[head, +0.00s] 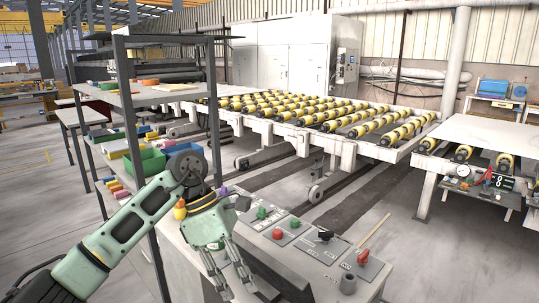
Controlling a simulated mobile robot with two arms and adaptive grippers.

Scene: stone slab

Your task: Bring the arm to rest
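My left arm comes in from the lower left, pale green with dark joints. Its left gripper (232,282) points down in front of the near side of a grey control console (310,270). The two metal fingers stand apart and nothing shows between them, so it looks open and empty. The wrist hides part of the console's left end. My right gripper is not in view.
A grey metal shelf (130,100) with a green bin (145,161) and several coloured pieces stands close behind the arm. A roller conveyor (300,112) with yellow and black rollers spans the back. A white table (490,133) stands at right. Open floor (45,220) lies at left.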

